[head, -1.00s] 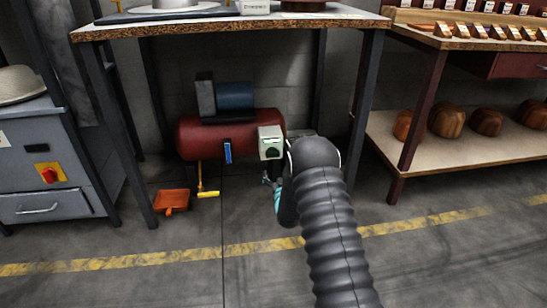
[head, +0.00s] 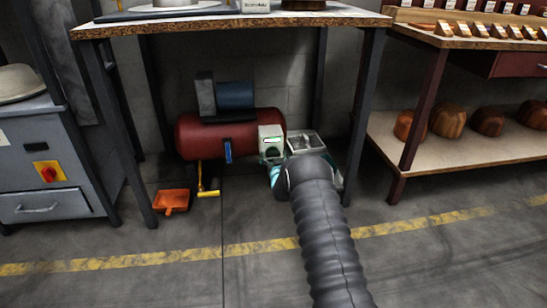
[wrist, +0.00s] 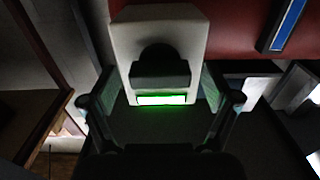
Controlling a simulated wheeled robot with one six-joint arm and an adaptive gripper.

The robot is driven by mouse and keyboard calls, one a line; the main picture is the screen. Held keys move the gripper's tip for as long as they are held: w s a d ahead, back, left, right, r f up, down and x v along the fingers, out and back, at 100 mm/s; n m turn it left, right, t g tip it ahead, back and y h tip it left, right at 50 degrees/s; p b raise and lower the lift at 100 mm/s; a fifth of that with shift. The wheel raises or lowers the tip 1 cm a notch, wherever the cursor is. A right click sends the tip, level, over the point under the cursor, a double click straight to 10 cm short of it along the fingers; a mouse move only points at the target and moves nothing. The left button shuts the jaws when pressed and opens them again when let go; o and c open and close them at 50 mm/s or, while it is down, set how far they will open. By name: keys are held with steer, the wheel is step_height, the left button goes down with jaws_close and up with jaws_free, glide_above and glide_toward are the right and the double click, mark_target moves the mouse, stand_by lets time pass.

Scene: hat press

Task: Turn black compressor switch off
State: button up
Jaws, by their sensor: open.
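The compressor (head: 225,140) is a dark red tank with a blue motor on top, on the floor under the workbench. At its right end is a pale switch box (head: 270,132) with a lit green strip. In the wrist view the switch box (wrist: 180,28) is close in front, with its black switch knob (wrist: 160,72) and a bright green indicator (wrist: 161,100). My gripper (wrist: 160,90) is open, its teal-lined fingers spread to either side of the knob. I cannot tell whether they touch it. In the head view my gripper (head: 272,174) is partly hidden by my arm.
The workbench (head: 230,28) and its legs stand over the compressor. An orange dustpan (head: 171,201) and a yellow-ended tool (head: 208,193) are on the floor at left. A grey cabinet (head: 45,165) is at left. A shelf (head: 460,150) with wooden blocks is at right.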

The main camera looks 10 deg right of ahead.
steer(key=c, duration=1.1)
steer(key=shift+c, duration=0.2)
steer(key=shift+m, duration=0.4)
steer(key=m, duration=0.3)
steer(key=shift+m, duration=0.4)
steer(key=m, duration=1.3)
steer(key=shift+m, duration=0.3)
